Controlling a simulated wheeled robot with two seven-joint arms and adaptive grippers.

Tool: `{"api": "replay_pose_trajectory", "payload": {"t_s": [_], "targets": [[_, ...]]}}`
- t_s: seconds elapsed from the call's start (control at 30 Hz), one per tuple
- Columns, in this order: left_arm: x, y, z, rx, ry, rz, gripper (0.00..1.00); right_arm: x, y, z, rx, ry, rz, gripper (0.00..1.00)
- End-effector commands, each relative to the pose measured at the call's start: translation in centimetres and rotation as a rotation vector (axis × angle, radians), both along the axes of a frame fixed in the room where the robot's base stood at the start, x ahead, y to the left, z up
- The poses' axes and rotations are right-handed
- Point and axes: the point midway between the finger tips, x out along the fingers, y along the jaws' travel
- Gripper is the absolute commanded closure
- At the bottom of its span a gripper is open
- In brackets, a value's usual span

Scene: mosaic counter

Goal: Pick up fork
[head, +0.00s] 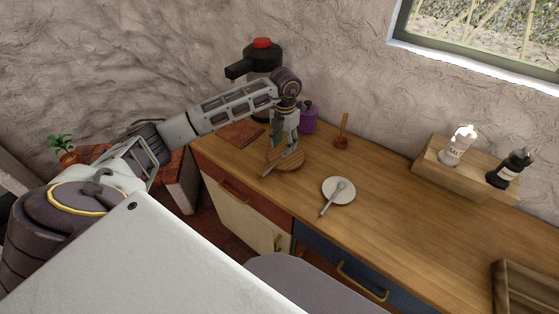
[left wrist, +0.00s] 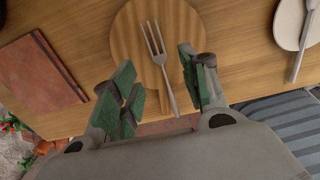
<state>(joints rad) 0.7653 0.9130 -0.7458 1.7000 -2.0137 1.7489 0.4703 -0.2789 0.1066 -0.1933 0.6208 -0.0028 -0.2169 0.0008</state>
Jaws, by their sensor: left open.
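The grey fork (left wrist: 154,42) lies on a round wooden board (left wrist: 126,38), its tines pointing up in the left wrist view and its handle reaching past the board's near edge. My left gripper (left wrist: 157,62) is open, with its green-padded fingers on either side of the fork and nothing held between them. The gap in height between fingers and fork is hard to judge. In the head view my left gripper (head: 280,146) hangs over the board (head: 292,163) and hides most of the fork; a little of its handle (head: 267,172) shows. My right gripper is not in view.
A white plate (head: 329,186) with a spoon lies to the right of the board. A purple pot (head: 307,119), a wooden pestle and mortar (head: 341,141) and a dark dispenser with a red top (head: 262,57) stand behind. The counter's right middle is clear.

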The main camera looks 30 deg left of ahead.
Motion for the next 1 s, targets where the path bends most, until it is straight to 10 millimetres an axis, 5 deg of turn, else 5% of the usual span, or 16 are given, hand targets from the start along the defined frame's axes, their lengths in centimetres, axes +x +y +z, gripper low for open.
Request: {"api": "replay_pose_trajectory", "payload": {"t_s": [0.43, 1.0], "targets": [[0.1, 0.0, -4.3, 0.000, 0.001, 0.000, 0.55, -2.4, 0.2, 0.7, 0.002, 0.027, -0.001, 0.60], [0.1, 0.0, -4.6, 0.000, 0.000, 0.000, 0.60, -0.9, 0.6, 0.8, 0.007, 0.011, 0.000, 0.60]]}}
